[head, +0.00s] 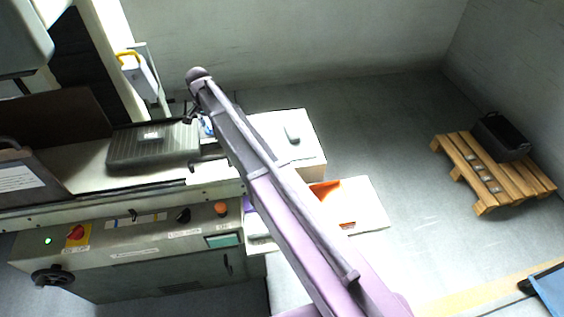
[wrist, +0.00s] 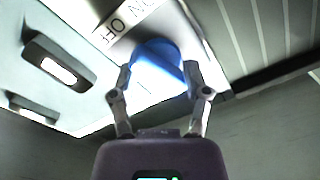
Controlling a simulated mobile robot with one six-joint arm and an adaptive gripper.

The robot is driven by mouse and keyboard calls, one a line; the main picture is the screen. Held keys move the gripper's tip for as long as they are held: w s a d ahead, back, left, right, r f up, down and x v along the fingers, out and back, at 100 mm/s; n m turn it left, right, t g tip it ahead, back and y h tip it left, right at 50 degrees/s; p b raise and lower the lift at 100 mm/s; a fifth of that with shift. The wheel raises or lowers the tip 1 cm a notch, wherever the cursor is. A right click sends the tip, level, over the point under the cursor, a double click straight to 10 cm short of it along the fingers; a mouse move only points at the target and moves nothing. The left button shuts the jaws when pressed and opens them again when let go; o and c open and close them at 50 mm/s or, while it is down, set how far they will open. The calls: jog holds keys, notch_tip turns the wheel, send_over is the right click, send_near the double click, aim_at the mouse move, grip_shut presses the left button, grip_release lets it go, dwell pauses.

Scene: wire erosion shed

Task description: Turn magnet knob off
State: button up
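A blue knob (wrist: 157,66) fills the space between my fingers in the wrist view. It sits on a pale plate beside a white label (wrist: 122,24) printed ON and OFF, which appears upside down. My gripper (wrist: 158,68) has one fingertip on each side of the knob; I cannot tell if the fingertips press on it. In the head view my gripper (head: 197,117) is at the right end of a dark ribbed block (head: 152,147) on the machine table. A small bit of blue (head: 207,127) shows behind it, and the rest of the knob is hidden by my arm.
The machine front panel (head: 130,262) holds a red-and-yellow switch (head: 76,234), a handwheel (head: 52,277) and an orange button (head: 221,208). A wooden pallet (head: 462,160) carries a black crate (head: 500,138).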

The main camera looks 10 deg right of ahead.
jog(key=shift+m, duration=1)
jog(key=shift+r+p, duration=0.4)
notch_tip(320, 180, up, 13)
jog(key=p, duration=1.3)
jog(key=s+d+f+n+b, duration=0.4)
jog(key=s+d+f+b, duration=0.3)
jog(key=s+d, duration=0.3)
jog(key=s+d+f+n+b, duration=0.4)
jog(key=s+d+f+b, duration=0.4)
jog(key=s+d, duration=0.3)
jog(key=shift+s, duration=0.6)
jog(key=shift+r, duration=0.1)
notch_tip(320, 180, up, 15)
jog(key=n+p, duration=0.1)
jog(key=p, duration=1.4)
send_over(209, 125)
jog(key=shift+w, duration=0.1)
